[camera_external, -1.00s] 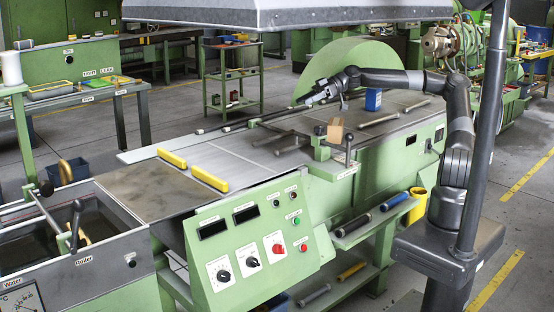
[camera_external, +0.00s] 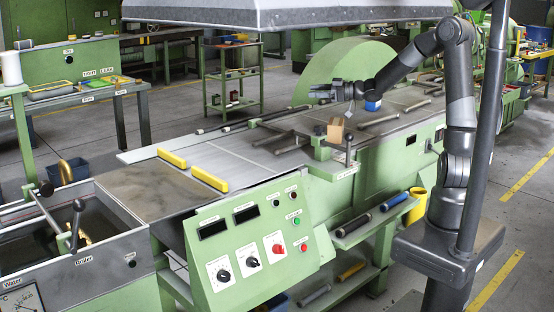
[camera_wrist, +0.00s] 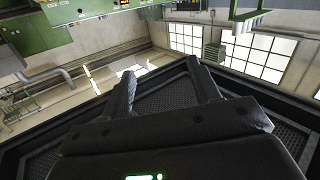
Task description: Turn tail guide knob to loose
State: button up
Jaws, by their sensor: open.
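I cannot tell for sure which part is the tail guide knob. A black-knobbed lever (camera_external: 348,150) stands upright on the machine's right half, beside a small label too small to read. My gripper (camera_external: 318,91) is above the machine's far side, pointing left, well away from both levers. In the wrist view its two dark fingers (camera_wrist: 165,80) are spread, with nothing between them. No knob shows in the wrist view.
A tan block (camera_external: 335,130) sits near the right lever. Two yellow bars (camera_external: 209,179) lie on the machine bed. A grey hood (camera_external: 290,14) hangs overhead. The control panel (camera_external: 250,235) faces front.

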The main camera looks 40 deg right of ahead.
jog(key=s+a+r+n+g+y, duration=0.1)
jog(key=s+r+g+y, duration=0.1)
jog(key=s+r, duration=0.35)
jog(key=s+r+n+g+y, duration=0.1)
jog(key=s+r+g+y, duration=0.15)
jog(key=s, duration=0.55)
send_near(319, 131)
jog(key=w, duration=0.2)
jog(key=shift+t, duration=0.35)
jog(key=x, duration=1)
jog(key=shift+w+a+r, duration=0.1)
jog(key=shift+a+r, duration=0.15)
jog(key=shift+a, duration=0.05)
jog(key=shift+c, duration=0.4)
jog(key=shift+n, duration=0.3)
jog(key=c, duration=0.9)
